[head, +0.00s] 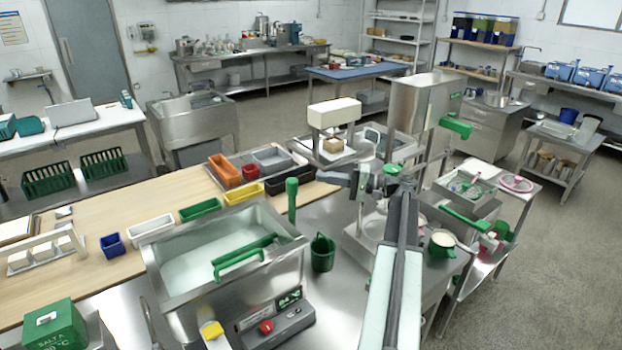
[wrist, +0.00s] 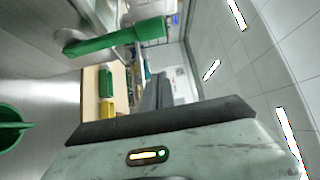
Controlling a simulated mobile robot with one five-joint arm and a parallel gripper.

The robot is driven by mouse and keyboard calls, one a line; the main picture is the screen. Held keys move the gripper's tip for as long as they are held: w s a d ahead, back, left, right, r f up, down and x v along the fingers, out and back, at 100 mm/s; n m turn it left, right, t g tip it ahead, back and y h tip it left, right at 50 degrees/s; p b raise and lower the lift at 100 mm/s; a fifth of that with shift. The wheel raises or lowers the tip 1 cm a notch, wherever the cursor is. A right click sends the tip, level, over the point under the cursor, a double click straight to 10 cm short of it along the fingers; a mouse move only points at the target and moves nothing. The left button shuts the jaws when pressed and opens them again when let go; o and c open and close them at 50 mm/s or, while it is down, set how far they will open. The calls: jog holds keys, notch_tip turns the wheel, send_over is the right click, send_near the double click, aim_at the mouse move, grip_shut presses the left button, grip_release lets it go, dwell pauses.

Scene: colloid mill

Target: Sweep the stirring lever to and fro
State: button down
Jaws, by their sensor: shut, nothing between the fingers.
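The stirring lever appears to be the upright green handle (head: 291,199) at the right back corner of a steel vat (head: 160,287). In the wrist view, which is turned on its side, the green lever (wrist: 115,41) lies across the upper left, with its metal foot at the left. My gripper (head: 326,177) is at the end of my arm, pointing left, to the right of the lever's top. Its dark fingers (wrist: 166,85) are together in the wrist view. The gripper is shut and empty, and a gap shows between it and the lever.
A green bucket (head: 322,254) stands right of the vat. Colored bins (head: 224,170) stand on the wooden board behind. A steel machine (head: 418,105) with a green handle stands behind my arm.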

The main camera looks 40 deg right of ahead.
aim_at(292, 206)
jog(key=x, duration=0.9)
jog(key=s, duration=0.1)
jog(key=s+a, duration=0.1)
jog(key=s, duration=0.1)
jog(key=shift+s+a+f, duration=0.15)
jog(key=shift+s+a, duration=0.25)
